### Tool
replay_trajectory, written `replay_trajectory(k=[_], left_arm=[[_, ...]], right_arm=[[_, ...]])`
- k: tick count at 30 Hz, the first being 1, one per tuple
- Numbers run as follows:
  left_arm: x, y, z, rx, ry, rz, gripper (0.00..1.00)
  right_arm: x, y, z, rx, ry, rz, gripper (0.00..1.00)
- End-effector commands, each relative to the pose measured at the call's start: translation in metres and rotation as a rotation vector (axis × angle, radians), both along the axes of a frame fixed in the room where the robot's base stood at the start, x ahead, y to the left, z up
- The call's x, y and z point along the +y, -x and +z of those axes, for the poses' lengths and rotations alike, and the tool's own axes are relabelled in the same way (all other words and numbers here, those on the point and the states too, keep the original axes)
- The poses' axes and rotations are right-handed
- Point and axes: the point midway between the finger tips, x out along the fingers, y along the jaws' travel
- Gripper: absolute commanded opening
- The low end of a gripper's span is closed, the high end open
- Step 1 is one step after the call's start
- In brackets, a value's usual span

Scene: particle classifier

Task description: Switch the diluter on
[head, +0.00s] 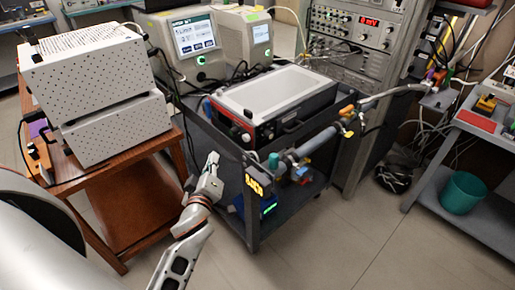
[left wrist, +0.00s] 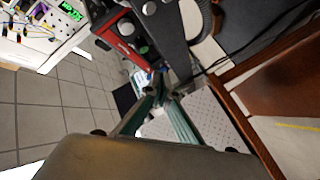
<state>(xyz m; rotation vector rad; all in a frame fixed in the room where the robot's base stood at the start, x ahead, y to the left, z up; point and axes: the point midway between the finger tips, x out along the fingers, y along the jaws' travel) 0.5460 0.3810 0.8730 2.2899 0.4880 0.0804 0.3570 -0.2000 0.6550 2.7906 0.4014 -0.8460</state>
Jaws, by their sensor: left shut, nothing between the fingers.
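A black and red box with a pale flat top (head: 278,92), which looks like the diluter, sits on a dark cart. Its front-left face has a red panel and a round knob (head: 246,137). My left gripper (head: 213,157) is shut and empty, in front of the cart's left side, below and left of the panel. Its fingers also show in the wrist view (left wrist: 163,95), apart from the panel. I cannot tell which control is the power switch. My right gripper is out of view.
A wooden cart (head: 130,195) with perforated grey boxes (head: 95,90) stands left. The dark cart (head: 225,150) carries pipes (head: 312,145) at its right front. Two screen instruments (head: 195,40) and a rack (head: 350,40) stand behind. The floor in front is clear.

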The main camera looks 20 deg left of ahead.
Motion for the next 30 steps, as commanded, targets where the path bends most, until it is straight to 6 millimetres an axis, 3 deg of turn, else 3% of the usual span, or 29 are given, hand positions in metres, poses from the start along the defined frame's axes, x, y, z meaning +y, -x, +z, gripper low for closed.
replay_trajectory(k=[19, 30], left_arm=[[0.006, -0.007, 0.009, -0.044, 0.044, 0.029, 0.00], [-0.011, -0.047, 0.008, -0.043, 0.044, 0.027, 0.00]], right_arm=[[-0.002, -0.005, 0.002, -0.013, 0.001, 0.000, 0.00], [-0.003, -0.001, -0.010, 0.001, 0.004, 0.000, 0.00]])
